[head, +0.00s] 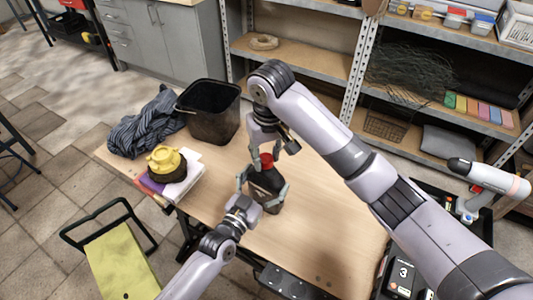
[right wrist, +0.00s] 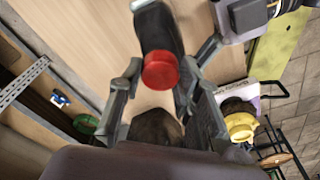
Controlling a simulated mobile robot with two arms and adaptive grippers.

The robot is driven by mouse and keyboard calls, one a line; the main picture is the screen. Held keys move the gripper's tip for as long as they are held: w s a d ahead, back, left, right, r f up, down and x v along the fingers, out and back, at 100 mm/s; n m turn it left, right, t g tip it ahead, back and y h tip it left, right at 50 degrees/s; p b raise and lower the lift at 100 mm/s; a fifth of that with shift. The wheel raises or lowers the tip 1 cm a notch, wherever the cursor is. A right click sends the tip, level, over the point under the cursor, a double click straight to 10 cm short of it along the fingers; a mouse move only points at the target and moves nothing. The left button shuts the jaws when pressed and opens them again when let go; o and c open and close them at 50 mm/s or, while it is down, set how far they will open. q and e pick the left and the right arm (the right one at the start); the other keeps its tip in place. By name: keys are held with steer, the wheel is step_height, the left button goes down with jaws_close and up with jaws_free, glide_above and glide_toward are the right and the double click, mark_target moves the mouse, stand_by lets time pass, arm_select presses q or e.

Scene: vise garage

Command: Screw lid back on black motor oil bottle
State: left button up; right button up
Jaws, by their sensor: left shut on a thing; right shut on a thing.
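The black motor oil bottle (head: 266,181) stands on the wooden table, with my left gripper (head: 264,184) shut around its body. It also shows in the right wrist view (right wrist: 158,27). The red lid (head: 267,160) is at the top of the bottle, and in the right wrist view it shows face-on (right wrist: 160,70). My right gripper (head: 271,153) comes down from above, with its fingers on either side of the lid, shut on it. The bottle's neck is hidden behind the lid, so I cannot tell how far the lid is threaded.
A black bin (head: 209,118) and a crumpled dark cloth (head: 146,122) lie at the table's back left. A yellow object (head: 166,160) sits on books (head: 184,186) at the left edge. Shelves (head: 300,60) stand behind. The table (head: 318,222) is clear right of the bottle.

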steer(key=m, duration=0.7)
steer(key=shift+w+a+r+h, duration=0.1)
steer(key=shift+h, duration=0.3)
steer(key=m, duration=0.3)
steer(key=shift+m, duration=0.4)
steer(key=m, duration=0.4)
steer(key=shift+g+h, duration=0.3)
steer(key=shift+h, duration=0.1)
steer(key=m, duration=0.6)
steer(key=shift+w+g, duration=0.1)
steer(key=shift+g, duration=0.3)
steer(key=m, duration=0.5)
steer(key=shift+m+g, duration=0.3)
steer(key=o, duration=0.8)
steer(key=shift+c, duration=0.2)
